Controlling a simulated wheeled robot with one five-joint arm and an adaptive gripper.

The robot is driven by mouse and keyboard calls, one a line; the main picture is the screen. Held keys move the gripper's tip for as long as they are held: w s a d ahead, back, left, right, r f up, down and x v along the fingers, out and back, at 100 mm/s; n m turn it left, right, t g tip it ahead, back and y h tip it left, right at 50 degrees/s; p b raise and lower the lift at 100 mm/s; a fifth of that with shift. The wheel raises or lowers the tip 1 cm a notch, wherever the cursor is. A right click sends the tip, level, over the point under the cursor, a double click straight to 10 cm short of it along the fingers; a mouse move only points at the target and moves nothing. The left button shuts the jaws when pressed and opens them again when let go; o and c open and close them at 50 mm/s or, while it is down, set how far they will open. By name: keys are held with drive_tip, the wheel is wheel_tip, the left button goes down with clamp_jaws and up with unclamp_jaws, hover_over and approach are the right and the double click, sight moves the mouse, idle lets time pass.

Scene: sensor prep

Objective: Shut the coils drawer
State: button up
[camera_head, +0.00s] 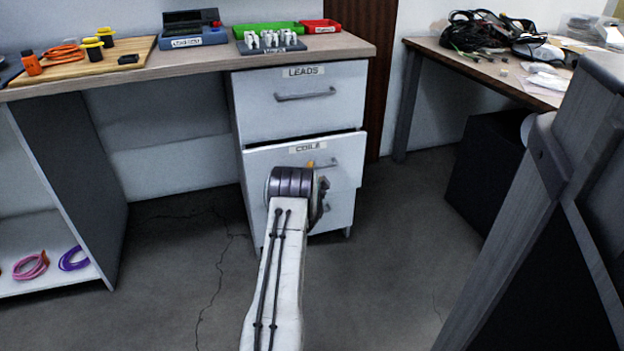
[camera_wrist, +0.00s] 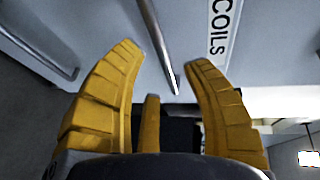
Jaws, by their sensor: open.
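The coils drawer (camera_head: 262,162) is the white drawer labelled COILS below the LEADS drawer. It stands slightly out, with a dark gap along its top edge. In the wrist view its front (camera_wrist: 185,22), label (camera_wrist: 223,28) and bar handle (camera_wrist: 155,42) show close up and turned sideways. My gripper (camera_head: 315,169) is in front of the drawer by the handle, mostly hidden behind my wrist in the head view. In the wrist view my gripper (camera_wrist: 166,55) has its yellow fingers apart, with the handle's end between them. I cannot tell whether they touch the front.
The LEADS drawer (camera_head: 262,108) above looks shut. A lower drawer's handle (camera_wrist: 42,50) shows in the wrist view. The worktop (camera_head: 210,60) above holds trays and small parts. A side table (camera_head: 480,65) with cables stands right. The floor (camera_head: 390,240) right of the drawers is clear.

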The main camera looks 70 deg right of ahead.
drive_tip(key=shift+b+x, duration=0.75)
drive_tip(key=shift+x, duration=0.9)
drive_tip(key=shift+c, duration=0.2)
clamp_jaws()
